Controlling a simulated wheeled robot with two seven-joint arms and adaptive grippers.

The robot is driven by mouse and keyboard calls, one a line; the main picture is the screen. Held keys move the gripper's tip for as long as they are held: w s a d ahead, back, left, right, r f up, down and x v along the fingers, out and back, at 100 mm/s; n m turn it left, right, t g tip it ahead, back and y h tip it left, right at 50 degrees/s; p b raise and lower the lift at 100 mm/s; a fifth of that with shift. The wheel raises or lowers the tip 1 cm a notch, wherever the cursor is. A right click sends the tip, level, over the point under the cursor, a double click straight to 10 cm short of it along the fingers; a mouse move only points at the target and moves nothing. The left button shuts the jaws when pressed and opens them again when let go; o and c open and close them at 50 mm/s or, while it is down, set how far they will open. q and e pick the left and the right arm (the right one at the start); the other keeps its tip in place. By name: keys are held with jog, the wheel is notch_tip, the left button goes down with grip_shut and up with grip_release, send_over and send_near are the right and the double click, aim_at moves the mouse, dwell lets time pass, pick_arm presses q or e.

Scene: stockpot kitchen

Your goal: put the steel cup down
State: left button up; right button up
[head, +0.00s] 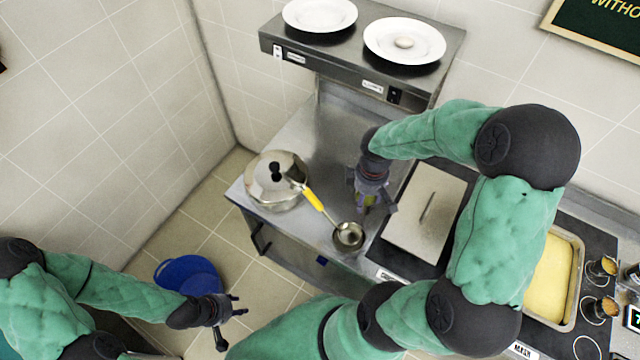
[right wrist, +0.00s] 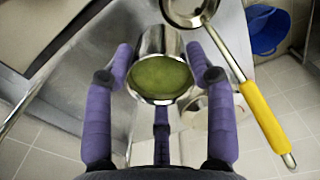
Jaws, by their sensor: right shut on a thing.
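The steel cup (right wrist: 161,78) shows in the right wrist view, with green liquid inside. My right gripper (right wrist: 160,66) is shut around it, with purple fingers on both sides and one below. In the head view my right gripper (head: 371,197) is over the steel counter (head: 325,145), between the lidded pot and the grey lid. There the cup is mostly hidden by the gripper; only a bit of green shows. I cannot tell whether its base touches the counter. My left gripper (head: 232,317) is open and empty over the floor at lower left.
A ladle (head: 315,201) with a yellow handle lies beside the lidded pot (head: 272,182), its bowl near the counter's front edge. A grey lid (head: 424,212) lies to the right. Plates (head: 405,41) stand on the shelf above. A blue bucket (head: 188,275) is on the floor.

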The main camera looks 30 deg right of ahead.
jog(key=w+f, duration=0.3)
jog(key=w, duration=0.1)
jog(key=w+f, duration=0.3)
jog(key=w+d+f, duration=0.1)
jog(key=w+f, duration=0.1)
jog(key=w, duration=0.2)
jog(key=shift+w+d+f+b, duration=0.1)
jog(key=shift+w+f+b, duration=0.2)
jog(key=shift+f+b, duration=0.1)
jog(key=shift+w+f, duration=0.1)
jog(key=shift+f, duration=0.15)
jog(key=shift+w+f, duration=0.15)
jog(key=shift+f, duration=1.4)
jog(key=o, duration=1.3)
jog(key=shift+f, duration=0.15)
